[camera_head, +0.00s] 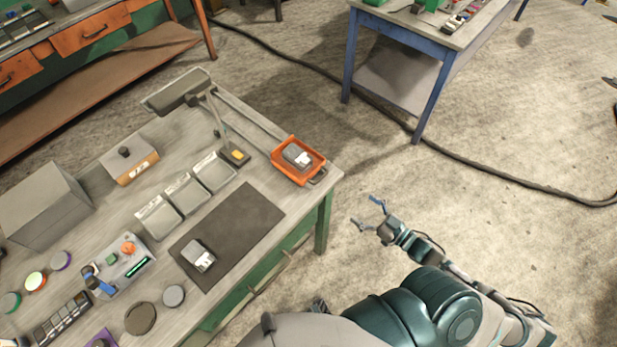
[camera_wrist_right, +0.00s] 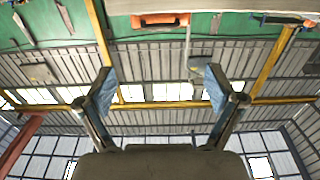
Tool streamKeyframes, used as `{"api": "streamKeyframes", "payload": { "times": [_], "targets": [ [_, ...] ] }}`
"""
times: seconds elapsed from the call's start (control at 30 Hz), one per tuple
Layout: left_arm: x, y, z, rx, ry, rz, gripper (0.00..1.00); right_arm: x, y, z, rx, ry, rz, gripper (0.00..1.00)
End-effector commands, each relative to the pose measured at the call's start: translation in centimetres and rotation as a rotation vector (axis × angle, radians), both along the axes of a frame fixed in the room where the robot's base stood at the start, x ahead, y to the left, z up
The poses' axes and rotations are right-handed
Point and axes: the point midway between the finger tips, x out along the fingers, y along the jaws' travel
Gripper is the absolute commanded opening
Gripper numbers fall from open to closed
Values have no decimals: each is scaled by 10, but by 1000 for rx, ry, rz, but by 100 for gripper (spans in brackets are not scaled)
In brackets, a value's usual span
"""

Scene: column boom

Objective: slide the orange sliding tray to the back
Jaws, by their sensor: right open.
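The orange sliding tray (camera_head: 291,174) sits at the right end of the grey workbench, near its corner. A grey device with a white part (camera_head: 297,156) lies in it. A dark handle (camera_head: 318,177) shows at the tray's right-hand corner. My right gripper (camera_head: 363,211) is open and empty, off the bench to the right of and below the tray in the head view, apart from it. In the right wrist view its two blue-tipped fingers (camera_wrist_right: 160,88) are spread with nothing between them. My left gripper does not show clearly.
A pale rail (camera_head: 245,112) runs along the bench's far edge towards the tray. A lamp (camera_head: 180,91), several shallow grey trays (camera_head: 213,172) and a dark mat (camera_head: 235,230) stand left of the tray. A blue-legged table (camera_head: 420,32) is behind. Floor around my right gripper is clear.

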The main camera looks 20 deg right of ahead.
Motion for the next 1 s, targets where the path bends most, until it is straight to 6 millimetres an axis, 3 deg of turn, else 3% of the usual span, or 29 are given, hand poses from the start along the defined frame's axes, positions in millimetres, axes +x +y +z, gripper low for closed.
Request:
{"api": "streamKeyframes", "payload": {
  "times": [0.17,0.7,1.0],
  "targets": [
    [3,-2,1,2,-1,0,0,20,7,2,4,-8,4,93],
    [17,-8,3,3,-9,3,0,133,49,0,9,-5,1,93],
    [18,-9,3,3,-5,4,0,159,62,0,4,-2,1,93]
  ]
}}
